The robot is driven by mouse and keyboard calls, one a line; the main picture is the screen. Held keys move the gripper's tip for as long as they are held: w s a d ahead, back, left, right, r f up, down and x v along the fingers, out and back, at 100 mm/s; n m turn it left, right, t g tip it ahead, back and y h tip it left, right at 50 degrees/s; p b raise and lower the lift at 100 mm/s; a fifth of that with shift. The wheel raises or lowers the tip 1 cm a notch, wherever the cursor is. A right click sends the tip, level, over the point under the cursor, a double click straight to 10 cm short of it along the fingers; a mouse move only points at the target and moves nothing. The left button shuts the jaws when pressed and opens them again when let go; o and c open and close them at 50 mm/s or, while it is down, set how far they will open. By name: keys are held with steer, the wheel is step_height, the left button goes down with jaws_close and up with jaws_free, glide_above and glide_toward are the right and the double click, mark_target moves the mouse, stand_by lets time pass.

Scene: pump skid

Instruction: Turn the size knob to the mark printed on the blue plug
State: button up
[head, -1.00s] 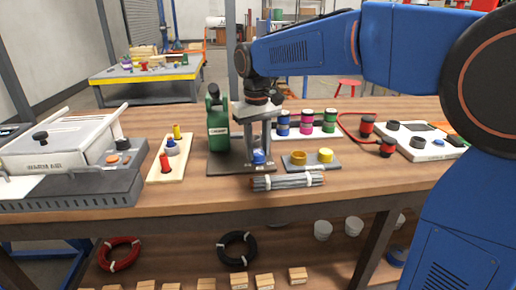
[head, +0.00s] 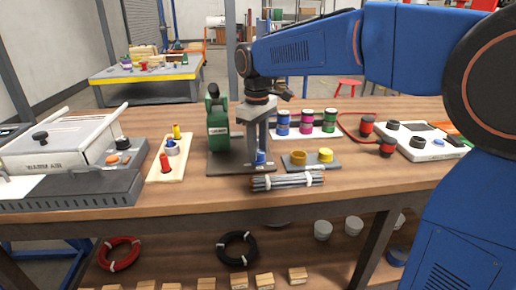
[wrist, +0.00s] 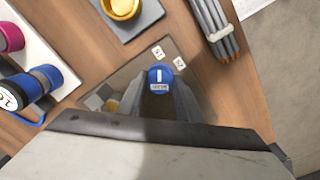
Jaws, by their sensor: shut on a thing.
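The blue size knob (wrist: 158,73), with a white line and a small label on top, sits on a dark base plate (head: 228,168) beside a green bottle-shaped body (head: 218,128). Two white tags (wrist: 179,63) lie on the plate by the knob; their print is too small to read surely. My gripper (wrist: 158,90) points down and is shut on the knob, with a finger on each side; it also shows in the head view (head: 261,150). The blue plug (head: 283,122) stands on a white tray beside a magenta and a green one. Its white label (wrist: 10,96) is partly cut off in the wrist view.
A grey block with yellow cups (head: 325,155) stands just right of the base plate. A tied rod bundle (head: 288,181) lies in front. A wooden board with pegs (head: 168,160) is at left, and a meter with red and black parts (head: 425,142) at right.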

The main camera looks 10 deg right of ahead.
steer(key=shift+n, duration=0.4)
steer(key=o, duration=1)
steer(key=shift+o, duration=0.2)
steer(key=shift+r, duration=0.1)
step_height(320, 180, up, 17)
steer(key=shift+s+a+r, duration=0.15)
